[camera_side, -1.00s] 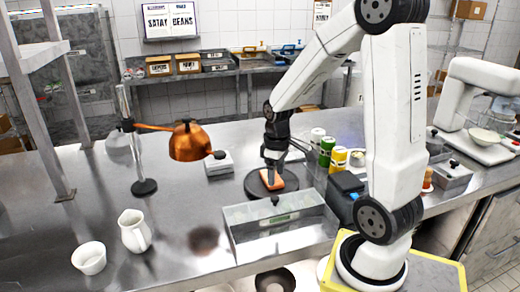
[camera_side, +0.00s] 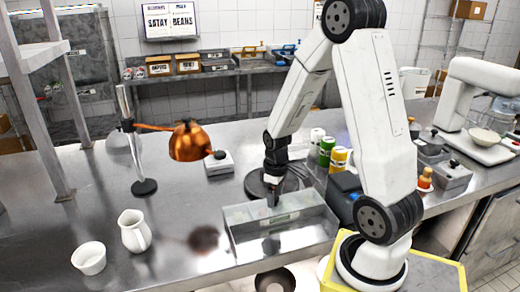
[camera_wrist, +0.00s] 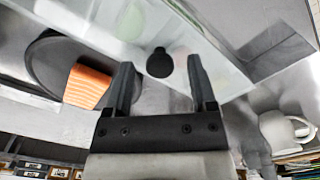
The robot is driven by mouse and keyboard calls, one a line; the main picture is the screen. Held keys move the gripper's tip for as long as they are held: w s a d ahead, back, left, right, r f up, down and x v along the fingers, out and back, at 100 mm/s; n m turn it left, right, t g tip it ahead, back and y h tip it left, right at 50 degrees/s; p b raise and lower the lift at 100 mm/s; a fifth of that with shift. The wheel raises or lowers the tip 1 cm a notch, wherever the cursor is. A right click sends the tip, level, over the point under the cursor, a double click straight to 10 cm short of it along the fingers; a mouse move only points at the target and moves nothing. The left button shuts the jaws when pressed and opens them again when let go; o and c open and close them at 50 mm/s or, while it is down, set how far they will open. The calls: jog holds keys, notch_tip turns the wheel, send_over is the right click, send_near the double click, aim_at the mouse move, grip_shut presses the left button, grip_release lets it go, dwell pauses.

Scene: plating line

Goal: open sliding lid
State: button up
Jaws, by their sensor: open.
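A long box (camera_side: 305,236) with pale, see-through-looking walls stands on the steel counter in the side view. Its lid (camera_wrist: 215,55) looks glossy and clear, and a round black knob (camera_wrist: 160,63) sits near its edge. My gripper (camera_side: 273,200) points down at the box's back left edge. In the wrist view, my gripper (camera_wrist: 159,72) is open, with one finger on each side of the knob and a visible gap to both. The knob is hidden behind the fingers in the side view. Whether the lid is displaced at all I cannot tell.
A dark round plate (camera_side: 255,184) with an orange salmon piece (camera_wrist: 88,87) lies just behind the box. Bottles (camera_side: 326,152) and a dark container (camera_side: 344,188) stand to the right.

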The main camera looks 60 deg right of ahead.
grip_shut()
dwell(1.5)
